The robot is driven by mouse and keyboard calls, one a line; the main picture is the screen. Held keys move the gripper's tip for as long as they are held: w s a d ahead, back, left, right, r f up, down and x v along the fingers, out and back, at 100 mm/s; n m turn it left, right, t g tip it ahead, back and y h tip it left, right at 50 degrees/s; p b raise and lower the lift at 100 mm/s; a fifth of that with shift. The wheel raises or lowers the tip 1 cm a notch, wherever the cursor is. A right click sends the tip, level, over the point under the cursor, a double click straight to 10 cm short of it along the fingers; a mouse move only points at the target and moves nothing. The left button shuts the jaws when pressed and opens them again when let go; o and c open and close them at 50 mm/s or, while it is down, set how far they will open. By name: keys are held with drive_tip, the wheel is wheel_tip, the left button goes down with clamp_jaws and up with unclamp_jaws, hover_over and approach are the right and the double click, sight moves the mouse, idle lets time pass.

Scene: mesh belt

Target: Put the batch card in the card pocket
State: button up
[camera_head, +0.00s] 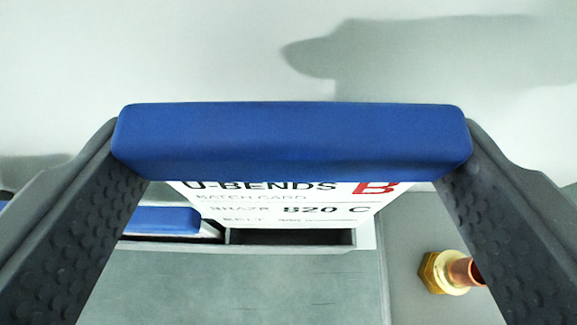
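The batch card (290,208) is white with a thick blue bar (292,140) along its top. It reads U-BENDS, a red B, BATCH CARD and 820 C. My gripper (292,150) has one finger at each end of the blue bar and is shut on it. The card hangs upright below the bar, seen steeply from above. Just below its lower edge in the picture is a dark slot with a grey lip (300,248), which looks like the card pocket. I cannot tell whether the card's lower edge is above the slot or inside it.
Another blue bar (165,220) lies to the left of the slot, partly behind my left finger. A brass and copper fitting (447,272) is at the lower right, by my right finger. A grey-green flat surface (240,290) fills the front. The pale surface behind is bare.

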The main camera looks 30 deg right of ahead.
sight(290, 227)
drive_tip(key=shift+f+b, duration=0.65)
drive_tip(key=shift+f, duration=1.1)
idle(0.7)
drive_tip(key=shift+f+b, duration=1.7)
drive_tip(key=shift+f, duration=2)
drive_tip(key=o, duration=0.9)
drive_tip(key=shift+o, duration=0.2)
drive_tip(key=v, duration=1.3)
drive_tip(key=shift+s+a, duration=0.2)
drive_tip(key=shift+s, duration=0.15)
